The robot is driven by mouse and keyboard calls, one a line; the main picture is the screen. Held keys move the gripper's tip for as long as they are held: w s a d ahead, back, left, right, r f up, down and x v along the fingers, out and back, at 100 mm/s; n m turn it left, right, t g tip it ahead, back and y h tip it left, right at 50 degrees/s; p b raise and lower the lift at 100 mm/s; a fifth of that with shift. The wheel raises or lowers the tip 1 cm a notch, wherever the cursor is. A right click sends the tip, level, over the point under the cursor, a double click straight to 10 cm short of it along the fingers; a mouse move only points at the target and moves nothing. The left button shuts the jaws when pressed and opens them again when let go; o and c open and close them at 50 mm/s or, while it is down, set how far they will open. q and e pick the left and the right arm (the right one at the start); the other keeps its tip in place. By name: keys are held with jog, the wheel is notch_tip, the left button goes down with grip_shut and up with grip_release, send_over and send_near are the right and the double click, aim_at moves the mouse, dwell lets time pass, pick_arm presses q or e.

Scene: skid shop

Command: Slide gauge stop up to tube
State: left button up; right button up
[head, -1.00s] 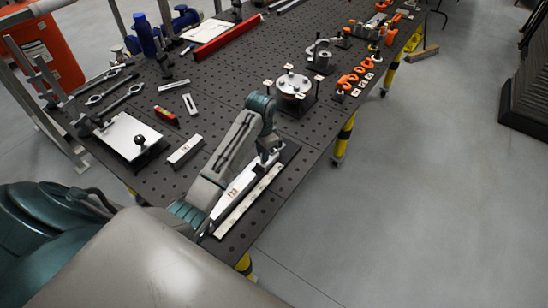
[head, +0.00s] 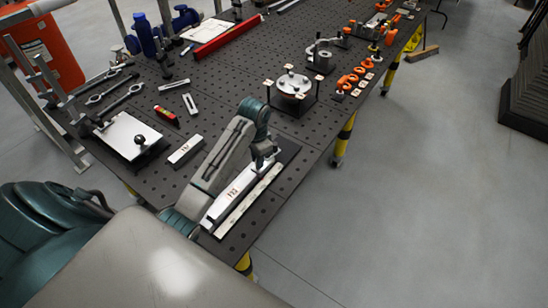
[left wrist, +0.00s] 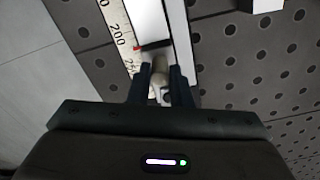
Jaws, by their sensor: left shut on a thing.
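The length gauge lies at the near edge of the dark table, with a pale scale strip (head: 247,203) along one side. A white square tube (head: 236,186) with a printed label lies beside the scale. My left gripper (head: 264,158) reaches down at the far end of the gauge. In the left wrist view my left gripper (left wrist: 160,85) is shut on the pale knob of the gauge stop (left wrist: 160,70).
A second labelled white block (head: 186,149) and a white plate with a black knob (head: 127,136) lie left of my arm. A round fixture (head: 293,84) stands beyond the gauge. Perforated table top is clear around the gauge; open floor lies right.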

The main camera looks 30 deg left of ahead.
pick_arm(q)
jog(key=shift+s+d+f, duration=0.1)
jog(key=shift+s+d, duration=0.05)
pick_arm(e)
jog(key=shift+d, duration=0.2)
pick_arm(q)
jog(key=shift+s, duration=0.9)
jog(key=o, duration=0.5)
jog(key=shift+s, duration=0.1)
jog(key=shift+c, duration=0.2)
jog(key=o, duration=0.3)
jog(key=shift+o, duration=0.3)
pick_arm(e)
jog(key=shift+d, duration=0.2)
pick_arm(q)
jog(key=shift+o, duration=1.2)
pick_arm(e)
jog(key=shift+a, duration=0.2)
pick_arm(q)
jog(key=shift+r, duration=0.25)
pick_arm(e)
jog(key=shift+a, duration=0.15)
